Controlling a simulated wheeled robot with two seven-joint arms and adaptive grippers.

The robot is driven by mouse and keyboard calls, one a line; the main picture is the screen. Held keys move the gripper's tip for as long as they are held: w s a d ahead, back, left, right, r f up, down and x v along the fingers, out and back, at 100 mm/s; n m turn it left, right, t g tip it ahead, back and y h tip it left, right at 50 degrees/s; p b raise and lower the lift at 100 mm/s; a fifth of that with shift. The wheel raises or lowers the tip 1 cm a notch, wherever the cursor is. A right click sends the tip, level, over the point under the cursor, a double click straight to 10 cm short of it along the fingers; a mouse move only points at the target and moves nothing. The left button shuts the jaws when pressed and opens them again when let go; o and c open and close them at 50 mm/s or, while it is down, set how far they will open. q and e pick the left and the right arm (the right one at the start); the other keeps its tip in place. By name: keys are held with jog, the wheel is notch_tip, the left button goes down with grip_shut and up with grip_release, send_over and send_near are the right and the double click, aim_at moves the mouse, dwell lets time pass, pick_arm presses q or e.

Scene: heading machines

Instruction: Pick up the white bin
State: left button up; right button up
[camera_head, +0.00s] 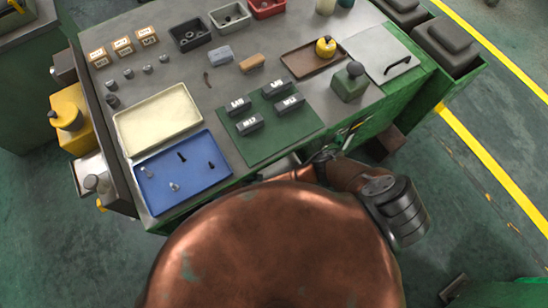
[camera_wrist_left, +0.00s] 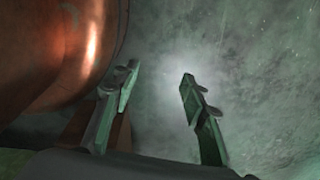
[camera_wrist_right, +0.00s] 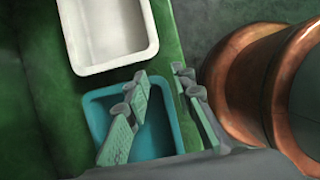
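A white bin (camera_wrist_right: 108,30) with a pale rim and an empty-looking inside shows at the top of the right wrist view. It rests on or over a green surface. My right gripper (camera_wrist_right: 160,76) is open and empty, with its fingertips below the white bin's lower right corner in the picture and apart from it. I cannot clearly make out this bin in the head view; a shallow cream tray (camera_head: 158,120) lies on the bench there. My left gripper (camera_wrist_left: 160,80) is open and empty, over the floor. Neither gripper's fingers show clearly in the head view.
A teal bin (camera_wrist_right: 96,108) stands beside the white bin, partly behind my right fingers. On the bench (camera_head: 222,90) lie a blue tray (camera_head: 210,190) with small parts, a green mat (camera_head: 245,147) with dark blocks, and a brown tray (camera_head: 302,65). Yellow floor lines run at right.

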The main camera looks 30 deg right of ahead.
aim_at(277, 166)
jog(key=d, duration=0.6)
jog(key=shift+w, duration=0.4)
jog(key=d, duration=0.4)
jog(key=shift+w+d, duration=0.15)
jog(key=shift+d, duration=0.75)
jog(key=b+x, duration=0.1)
jog(key=x, duration=0.3)
jog(key=shift+w+d+f, duration=0.1)
jog(key=shift+d+f, duration=0.1)
jog(key=shift+f, duration=0.15)
jog(key=shift+d+f, duration=0.1)
jog(key=shift+f, duration=0.1)
pick_arm(q)
jog(key=s, duration=0.1)
jog(key=s+f, duration=0.1)
jog(key=shift+s+f, duration=0.1)
jog(key=shift+s, duration=0.25)
pick_arm(e)
jog(key=shift+c, duration=0.2)
pick_arm(q)
jog(key=shift+w, duration=0.1)
pick_arm(e)
grip_shut()
